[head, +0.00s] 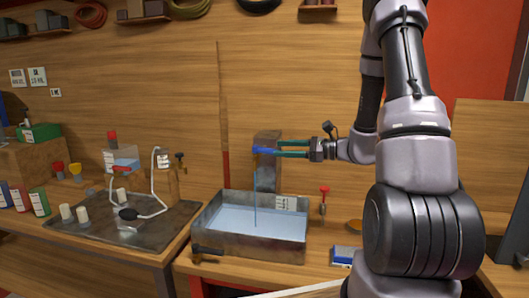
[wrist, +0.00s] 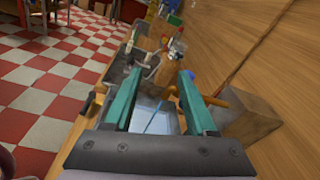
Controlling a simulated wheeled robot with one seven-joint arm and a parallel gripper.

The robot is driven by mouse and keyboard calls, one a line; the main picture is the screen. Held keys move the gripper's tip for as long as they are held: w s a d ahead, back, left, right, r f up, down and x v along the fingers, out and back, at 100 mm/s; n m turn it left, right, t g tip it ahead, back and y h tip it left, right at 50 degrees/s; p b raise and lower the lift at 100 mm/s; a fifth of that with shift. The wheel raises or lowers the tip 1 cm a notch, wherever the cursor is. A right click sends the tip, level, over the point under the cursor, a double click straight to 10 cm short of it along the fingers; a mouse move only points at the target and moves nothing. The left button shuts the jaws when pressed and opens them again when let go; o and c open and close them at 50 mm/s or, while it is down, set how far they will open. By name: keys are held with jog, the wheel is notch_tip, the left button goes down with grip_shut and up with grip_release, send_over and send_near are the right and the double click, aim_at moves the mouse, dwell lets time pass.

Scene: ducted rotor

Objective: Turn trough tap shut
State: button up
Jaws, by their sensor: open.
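The trough (head: 207,218) is a grey metal basin with water in it, standing on the wooden bench. A thin blue water stream (head: 255,205) falls into it, and the stream also shows in the wrist view (wrist: 156,120). The tap has a blue part (head: 262,150) in front of a grey upright block (head: 267,176). My gripper (head: 280,149) points left, with its teal fingers apart and nothing seen held between them. Its tips are close to the blue part; contact cannot be told. In the wrist view, blue shows by the right fingertip, which partly hides the tap.
A dark tray (head: 180,222) with bottles and a curved tube stands left of the trough. A red-topped tool (head: 324,198) and a blue-and-white block (head: 346,255) are on the right. A dark-handled item (head: 207,252) lies at the trough's front left. The wooden wall is close behind.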

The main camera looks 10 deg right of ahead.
aim_at(265, 150)
jog(key=w+d+f+m+t+h, duration=0.1)
jog(key=w+d+f+m+t, duration=0.3)
jog(key=x, duration=1)
jog(key=shift+s+a, duration=0.15)
jog(key=shift+a, duration=0.2)
grip_shut()
dwell(0.9)
